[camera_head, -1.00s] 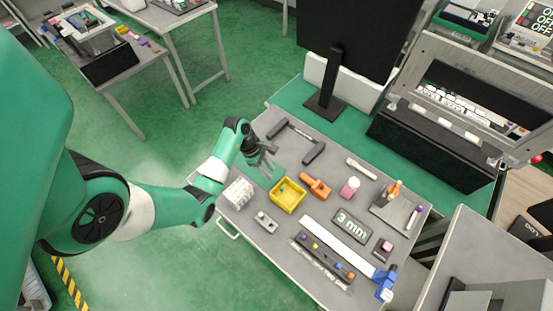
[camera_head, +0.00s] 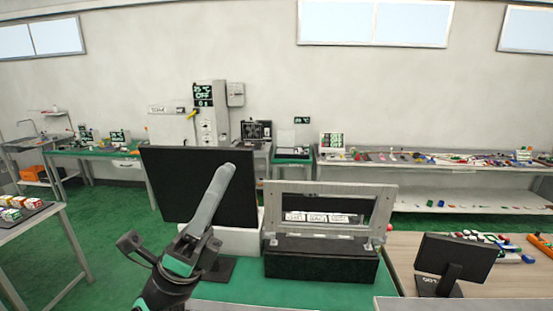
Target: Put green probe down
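My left gripper (camera_head: 188,245) shows at the lower left of the head view, raised in front of the black monitor (camera_head: 180,165). A long grey rounded piece sticks up from it and a dark piece juts left. I cannot tell whether the grey piece is a finger or something held, or whether the gripper is open or shut. I cannot make out a green probe. My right gripper is not in view.
A metal frame on a black box (camera_head: 320,262) stands right of the monitor on a green surface. A small black screen (camera_head: 455,258) stands at the lower right. A side table (camera_head: 35,225) with small coloured blocks is at the left. Benches line the back wall.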

